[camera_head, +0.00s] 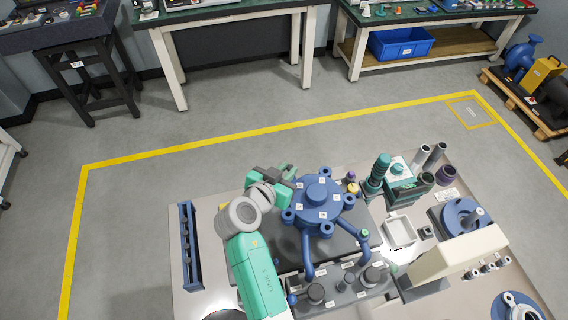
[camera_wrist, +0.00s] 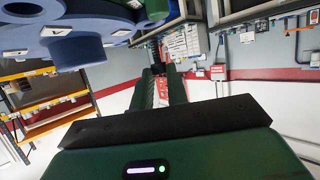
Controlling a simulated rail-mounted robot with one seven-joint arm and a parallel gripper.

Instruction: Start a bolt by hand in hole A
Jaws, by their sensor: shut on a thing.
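The blue round flanged housing (camera_head: 318,198) stands on a dark plate on the bench, with lugs around its rim and small white labels I cannot read, so I cannot tell which hole is A. My gripper (camera_head: 285,180) is at the housing's upper left side, close to its rim. In the wrist view the green fingers (camera_wrist: 165,85) are shut on a small dark bolt (camera_wrist: 157,58) at their tips. The blue flange (camera_wrist: 75,42) fills the upper left there, beside the bolt. I cannot tell whether the bolt touches a hole. In the head view the bolt cannot be made out.
A blue rack (camera_head: 189,245) stands at the bench's left. Blue pipes and grey fittings (camera_head: 345,285) lie in front of the housing. Green and dark cylinders (camera_head: 379,168), a white tray (camera_head: 400,231) and a blue flange part (camera_head: 460,216) stand to its right.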

